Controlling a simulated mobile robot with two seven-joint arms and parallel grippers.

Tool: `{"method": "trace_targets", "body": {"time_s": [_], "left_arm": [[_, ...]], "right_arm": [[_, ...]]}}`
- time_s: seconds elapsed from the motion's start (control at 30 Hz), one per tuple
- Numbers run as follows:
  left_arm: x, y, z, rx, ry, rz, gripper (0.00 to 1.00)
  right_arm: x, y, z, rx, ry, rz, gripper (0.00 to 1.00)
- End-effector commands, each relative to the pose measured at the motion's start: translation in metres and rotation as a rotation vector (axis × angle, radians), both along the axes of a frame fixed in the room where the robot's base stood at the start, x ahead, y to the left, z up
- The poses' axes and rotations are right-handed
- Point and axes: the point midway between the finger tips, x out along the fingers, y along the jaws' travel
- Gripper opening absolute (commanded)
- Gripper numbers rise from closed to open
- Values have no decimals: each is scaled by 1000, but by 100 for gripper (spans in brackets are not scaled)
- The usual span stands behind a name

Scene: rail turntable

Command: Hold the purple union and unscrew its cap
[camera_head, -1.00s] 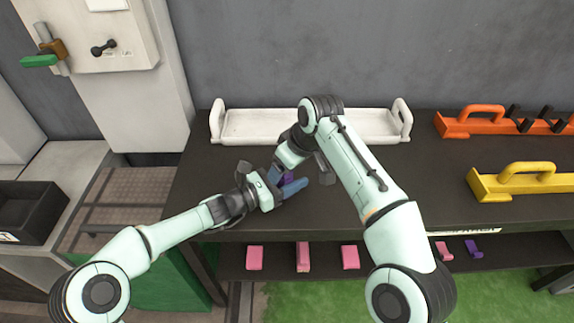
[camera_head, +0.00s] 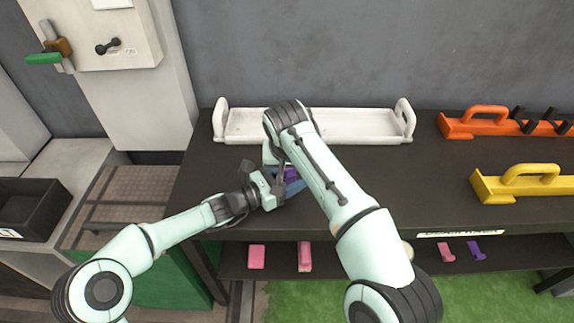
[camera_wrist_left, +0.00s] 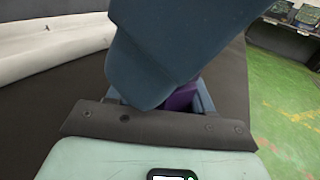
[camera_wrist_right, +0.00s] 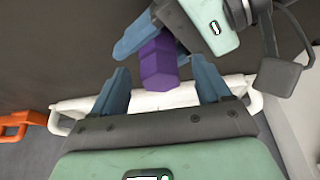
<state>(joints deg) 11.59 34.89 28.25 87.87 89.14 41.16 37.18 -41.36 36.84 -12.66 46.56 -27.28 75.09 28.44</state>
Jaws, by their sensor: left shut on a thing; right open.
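The purple union (camera_wrist_right: 158,68) is a faceted purple piece held in my left gripper (camera_head: 284,187). In the right wrist view its free end points toward my right gripper (camera_wrist_right: 160,72). My right gripper is open, with one blue finger on each side of that end and a visible gap to each. I cannot tell the cap apart from the body. In the head view only a little purple (camera_head: 291,172) shows, and my right arm hides most of my right gripper. In the left wrist view a large dark blue finger covers most of the union (camera_wrist_left: 181,98).
A white tray with handles (camera_head: 330,125) stands at the back of the dark table (camera_head: 420,185). An orange rack (camera_head: 480,124) and a yellow carrier (camera_head: 510,187) stand at the right. Pink pieces (camera_head: 305,256) and a purple piece (camera_head: 474,249) lie on the lower shelf.

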Motion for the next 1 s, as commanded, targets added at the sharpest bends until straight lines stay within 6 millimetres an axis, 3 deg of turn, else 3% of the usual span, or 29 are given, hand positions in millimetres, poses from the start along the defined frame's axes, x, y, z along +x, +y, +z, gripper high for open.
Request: {"method": "trace_targets", "body": {"time_s": [0.17, 0.37, 0.47, 0.63, 1.0], "left_arm": [[0, 0, 0, 1, 0, 0, 0], [0, 0, 0, 1, 0, 0, 0], [0, 0, 0, 1, 0, 0, 0], [0, 0, 0, 1, 0, 0, 0], [0, 0, 0, 1, 0, 0, 0]], "right_arm": [[0, 0, 0, 1, 1, 1, 77], [0, 0, 0, 0, 1, 2, 12], [0, 0, 0, 0, 1, 4, 5], [0, -2, 0, 3, 2, 116, 5], [0, -1, 0, 1, 1, 110, 5]]}}
